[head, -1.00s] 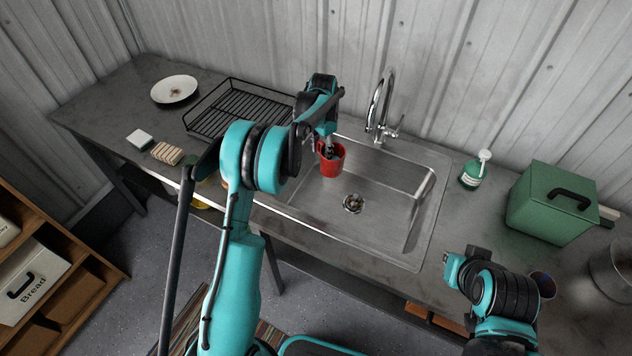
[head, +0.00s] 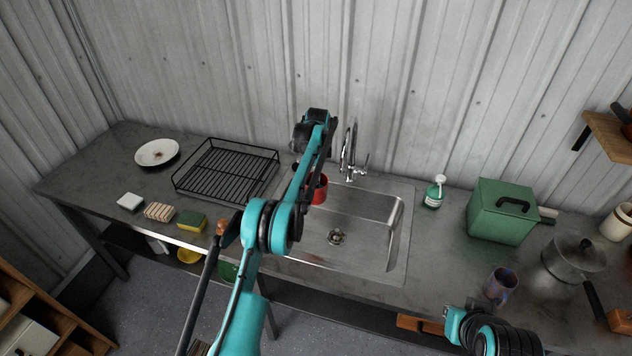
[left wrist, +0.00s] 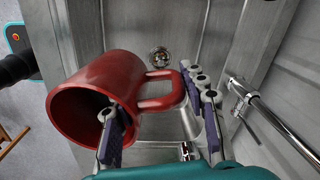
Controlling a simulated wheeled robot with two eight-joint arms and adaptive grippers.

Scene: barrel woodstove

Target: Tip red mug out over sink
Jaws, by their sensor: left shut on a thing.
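The red mug (head: 318,188) is held above the left part of the steel sink (head: 360,225), partly hidden behind my left arm in the head view. In the left wrist view the mug (left wrist: 100,90) fills the left side, its mouth facing the lower left and its handle pointing right. My left gripper (left wrist: 158,105) is shut on the mug, one finger at the mouth and the other beyond the handle. The mug's exact tilt and contents cannot be told. The sink drain (left wrist: 159,57) shows beyond the mug.
The faucet (head: 350,155) stands behind the sink, close to my left arm. A black dish rack (head: 225,170) lies to its left, with a plate (head: 157,152) and sponges. A soap bottle (head: 434,192), green box (head: 502,210), patterned mug (head: 500,285) and pot stand right.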

